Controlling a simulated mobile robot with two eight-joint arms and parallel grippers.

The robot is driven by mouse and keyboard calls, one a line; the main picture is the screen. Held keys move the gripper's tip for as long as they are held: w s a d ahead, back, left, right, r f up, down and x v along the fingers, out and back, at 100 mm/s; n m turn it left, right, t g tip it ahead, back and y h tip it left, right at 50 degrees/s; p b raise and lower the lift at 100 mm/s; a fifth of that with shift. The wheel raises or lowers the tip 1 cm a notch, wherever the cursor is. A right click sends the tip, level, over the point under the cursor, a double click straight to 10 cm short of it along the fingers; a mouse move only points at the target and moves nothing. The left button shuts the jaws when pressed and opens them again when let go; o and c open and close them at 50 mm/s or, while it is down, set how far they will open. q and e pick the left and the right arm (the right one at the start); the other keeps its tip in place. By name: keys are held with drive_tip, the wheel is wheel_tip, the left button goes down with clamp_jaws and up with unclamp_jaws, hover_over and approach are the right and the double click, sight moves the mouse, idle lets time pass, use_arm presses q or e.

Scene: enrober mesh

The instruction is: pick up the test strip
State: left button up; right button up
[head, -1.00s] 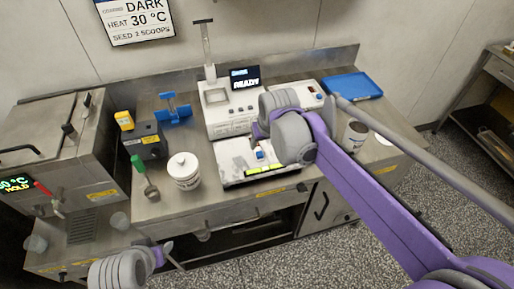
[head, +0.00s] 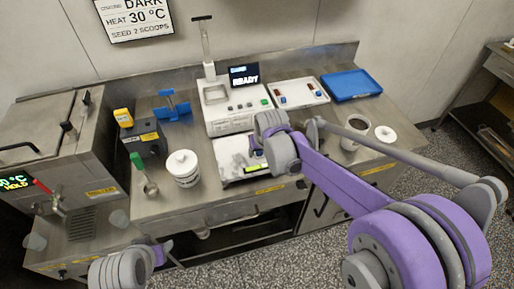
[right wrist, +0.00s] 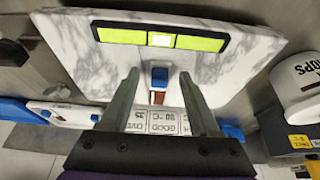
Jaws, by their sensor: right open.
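The test strip (right wrist: 159,78), with a blue end and a brown part below, lies on a white marbled slab (right wrist: 255,45) in the right wrist view. My right gripper (right wrist: 159,84) is open, with its two fingers on either side of the strip in this view and gaps to it on both sides. I cannot tell its height above the slab. In the head view the right gripper (head: 254,143) is over the slab (head: 229,165) and hides the strip. My left gripper (head: 163,251) is low at the left, away from the slab; its jaws are unclear.
A yellow-green bar (right wrist: 118,35) crosses the slab's edge. A machine reading READY (head: 222,119) stands behind the slab. A white tub (head: 183,170) stands left of it, a brown-filled cup (head: 355,132) right. A white tray (head: 312,97) and blue tray (head: 345,87) lie behind right.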

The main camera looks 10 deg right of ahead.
clamp_jaws()
drive_tip(key=shift+r, duration=0.1)
